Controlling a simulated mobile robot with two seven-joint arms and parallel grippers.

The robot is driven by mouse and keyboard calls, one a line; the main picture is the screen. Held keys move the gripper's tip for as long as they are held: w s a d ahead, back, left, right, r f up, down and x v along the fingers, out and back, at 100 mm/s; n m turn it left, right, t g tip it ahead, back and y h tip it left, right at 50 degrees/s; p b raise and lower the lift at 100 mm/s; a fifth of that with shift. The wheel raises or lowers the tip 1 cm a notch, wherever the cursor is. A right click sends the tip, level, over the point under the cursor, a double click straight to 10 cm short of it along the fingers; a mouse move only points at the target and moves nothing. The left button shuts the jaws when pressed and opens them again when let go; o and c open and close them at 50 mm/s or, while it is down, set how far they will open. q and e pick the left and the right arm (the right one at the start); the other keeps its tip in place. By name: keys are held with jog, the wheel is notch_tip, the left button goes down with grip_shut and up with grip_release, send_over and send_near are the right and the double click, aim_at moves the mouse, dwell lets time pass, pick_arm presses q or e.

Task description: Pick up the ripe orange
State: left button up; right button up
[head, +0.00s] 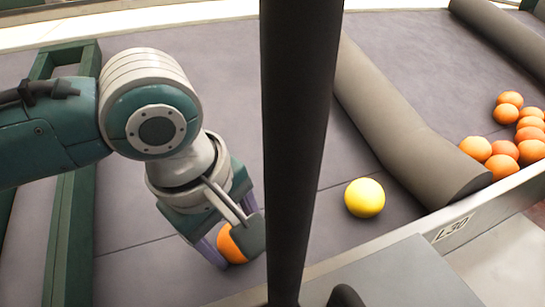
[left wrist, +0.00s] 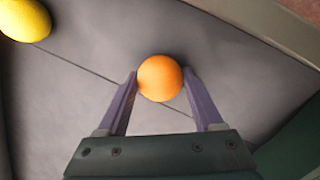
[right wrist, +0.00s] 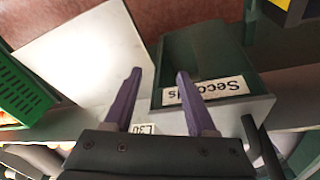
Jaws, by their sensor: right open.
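The ripe orange (head: 230,246) lies on the grey sorting surface at lower left of centre in the head view, partly covered by my left gripper (head: 236,240). In the left wrist view the orange (left wrist: 160,78) sits between the fingertips of my left gripper (left wrist: 160,76), one finger close against each side. I cannot tell whether they press on it. My right gripper (right wrist: 160,73) is open and empty in the right wrist view, with a green bin labelled "Seconds" (right wrist: 257,97) beyond it.
A yellow fruit (head: 364,198) lies right of my dark column, and also shows in the left wrist view (left wrist: 24,18). A grey roller-like divider (head: 400,125) separates it from several oranges (head: 503,150) at far right. A green crate (right wrist: 22,92) stands left in the right wrist view.

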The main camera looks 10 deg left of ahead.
pick_arm(q)
jog(key=c, duration=0.9)
